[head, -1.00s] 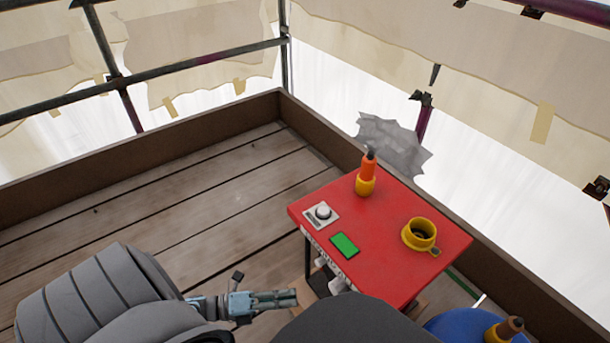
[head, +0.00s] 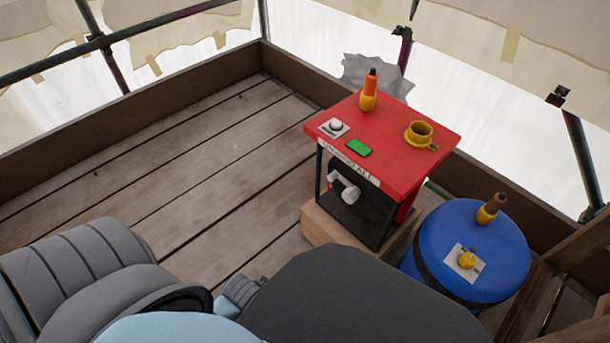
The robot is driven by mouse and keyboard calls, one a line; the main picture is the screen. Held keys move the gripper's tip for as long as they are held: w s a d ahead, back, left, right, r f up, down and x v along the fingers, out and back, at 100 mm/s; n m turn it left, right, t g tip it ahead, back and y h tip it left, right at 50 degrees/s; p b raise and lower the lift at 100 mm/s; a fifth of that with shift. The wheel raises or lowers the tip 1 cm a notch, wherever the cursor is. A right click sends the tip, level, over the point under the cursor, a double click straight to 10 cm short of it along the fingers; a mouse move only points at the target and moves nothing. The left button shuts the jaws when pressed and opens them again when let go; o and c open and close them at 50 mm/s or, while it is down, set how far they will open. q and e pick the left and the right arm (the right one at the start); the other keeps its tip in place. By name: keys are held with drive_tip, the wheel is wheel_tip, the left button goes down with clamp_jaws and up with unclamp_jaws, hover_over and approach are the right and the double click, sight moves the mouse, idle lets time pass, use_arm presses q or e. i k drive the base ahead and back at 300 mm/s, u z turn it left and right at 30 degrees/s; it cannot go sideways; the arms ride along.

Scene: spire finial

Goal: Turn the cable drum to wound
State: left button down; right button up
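In the head view a red-topped unit (head: 405,165) stands on a wooden block, with a lettered strip (head: 348,163) along its front edge. Under the top, a white crank-like part (head: 345,188) sits in the dark open frame. A blue drum (head: 430,240) stands to its right, with a yellow knob (head: 466,260) on a white plate on its lid. I cannot tell for sure which of these is the cable drum. My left arm comes in at lower left; its gripper fingers are hidden behind my dark grey body part. My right gripper is not in view.
On the red top are an orange-and-yellow handle (head: 369,90), a white button (head: 335,126), a green pad (head: 358,148) and a yellow cup (head: 420,133). A brown-and-yellow handle (head: 491,209) is on the blue drum. Bare planks (head: 180,170) lie left, bordered by a brown board (head: 140,100).

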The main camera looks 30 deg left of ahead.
sight(363, 198)
drive_tip(key=z, duration=0.05)
drive_tip(key=k, duration=0.5)
drive_tip(key=u, duration=0.75)
drive_tip(key=i, duration=1.1)
drive_tip(key=z, duration=0.4)
